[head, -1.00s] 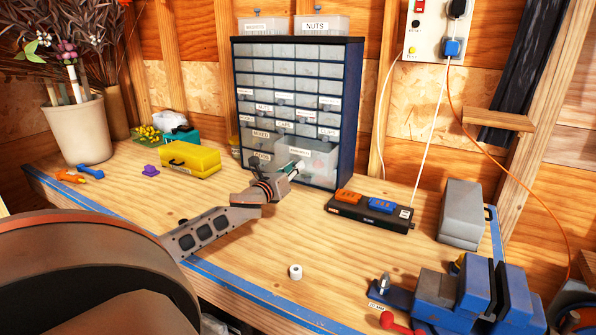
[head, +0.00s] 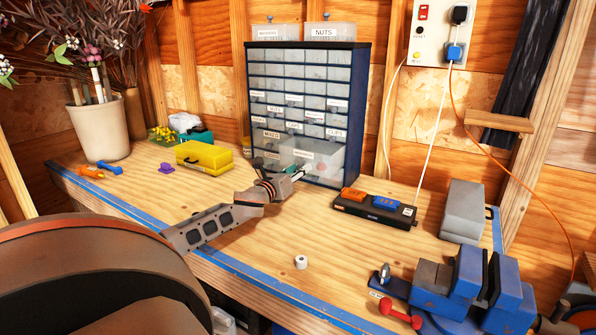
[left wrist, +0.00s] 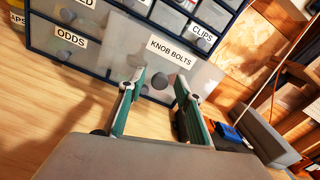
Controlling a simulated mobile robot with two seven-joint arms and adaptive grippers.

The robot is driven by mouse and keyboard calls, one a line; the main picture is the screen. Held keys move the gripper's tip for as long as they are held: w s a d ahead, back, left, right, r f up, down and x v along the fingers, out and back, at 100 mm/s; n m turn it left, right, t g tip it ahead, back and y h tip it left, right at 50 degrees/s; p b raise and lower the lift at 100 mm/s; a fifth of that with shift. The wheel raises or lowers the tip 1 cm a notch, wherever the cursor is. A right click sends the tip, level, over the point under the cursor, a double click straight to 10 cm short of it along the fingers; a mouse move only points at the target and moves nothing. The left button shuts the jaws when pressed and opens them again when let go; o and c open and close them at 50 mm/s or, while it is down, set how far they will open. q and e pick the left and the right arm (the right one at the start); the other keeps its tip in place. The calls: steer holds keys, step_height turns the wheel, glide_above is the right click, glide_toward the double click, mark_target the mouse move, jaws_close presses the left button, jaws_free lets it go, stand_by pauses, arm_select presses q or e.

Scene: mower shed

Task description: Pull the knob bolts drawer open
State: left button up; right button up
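The knob bolts drawer (head: 325,159) is a wide translucent drawer low at the right of the blue parts cabinet (head: 357,115). In the left wrist view its front (left wrist: 205,72) bears the label KNOB BOLTS and overlaps the cabinet frame, so it seems to stand out a little. Its dark round knob (left wrist: 160,81) shows between the fingertips. My left gripper (head: 297,170) is at the drawer's front; in the left wrist view its green-padded fingers (left wrist: 160,88) are apart, with gaps beside the knob. Contact is not clear. My right gripper is not in view.
The ODDS drawer (left wrist: 70,38) is left of it, the CLIPS drawer (left wrist: 201,35) above right. A black power strip (head: 375,210) lies right of the cabinet, a yellow case (head: 204,158) left. The bench front is mostly clear.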

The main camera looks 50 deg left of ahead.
arm_select(q)
steer(key=v, duration=1.2)
stand_by(0.4)
steer(key=shift+s+r, duration=0.1)
stand_by(0.5)
